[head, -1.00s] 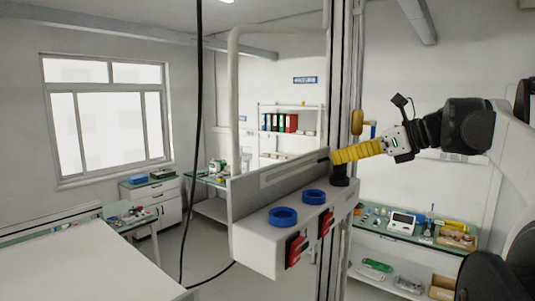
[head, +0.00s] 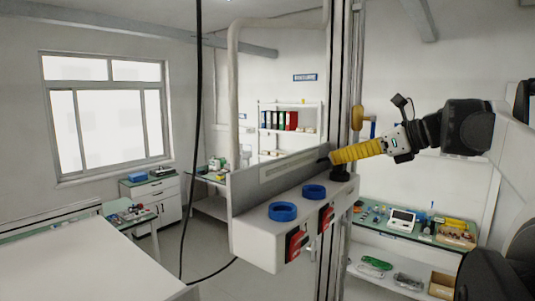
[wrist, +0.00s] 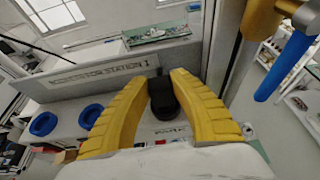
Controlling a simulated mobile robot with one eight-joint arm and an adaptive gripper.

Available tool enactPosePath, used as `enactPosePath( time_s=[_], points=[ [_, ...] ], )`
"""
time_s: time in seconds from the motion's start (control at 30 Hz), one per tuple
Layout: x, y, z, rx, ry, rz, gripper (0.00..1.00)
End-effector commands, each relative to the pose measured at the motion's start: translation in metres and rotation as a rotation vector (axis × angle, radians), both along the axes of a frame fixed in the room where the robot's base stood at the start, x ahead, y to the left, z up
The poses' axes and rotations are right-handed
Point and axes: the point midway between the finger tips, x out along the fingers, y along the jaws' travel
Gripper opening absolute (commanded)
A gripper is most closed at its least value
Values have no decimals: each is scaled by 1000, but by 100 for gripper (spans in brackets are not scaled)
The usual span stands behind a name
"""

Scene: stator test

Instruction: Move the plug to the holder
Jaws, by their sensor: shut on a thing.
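My gripper (head: 334,157) reaches in from the right with its yellow fingers over the far right end of the white test station (head: 256,247). In the wrist view, the two yellow fingers (wrist: 160,78) are closed around a black plug (wrist: 163,103), which sits between them at the station top. The plug also shows in the head view as a short black cylinder (head: 340,174) just under the fingertips. Whether its bottom touches the station is hard to tell. Two blue rings (head: 283,212) (head: 314,191) lie on the station top. I cannot tell which thing is the holder.
A vertical post rises behind the station, with a yellow and blue tool (wrist: 285,66) close to the right of my fingers. Red switches (head: 296,245) are on the station front. A black cable (head: 199,120) hangs at left. A cluttered workbench (head: 405,238) stands at right.

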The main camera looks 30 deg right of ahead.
Motion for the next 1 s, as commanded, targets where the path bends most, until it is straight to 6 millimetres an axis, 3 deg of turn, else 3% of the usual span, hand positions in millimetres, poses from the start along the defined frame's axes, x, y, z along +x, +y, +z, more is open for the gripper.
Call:
enactPosePath(
  time_s=[0.07, 0.1, 0.13, 0.57, 1.0],
  points=[
    [0, 0, 0, 0, 0, 0, 0],
    [0, 0, 0, 0, 0, 0, 39],
    [0, 0, 0, 0, 0, 0, 48],
    [-9, -5, 4, 0, 0, -3, 49],
    [-86, -36, 38, 0, 0, -3, 49]
  ],
)
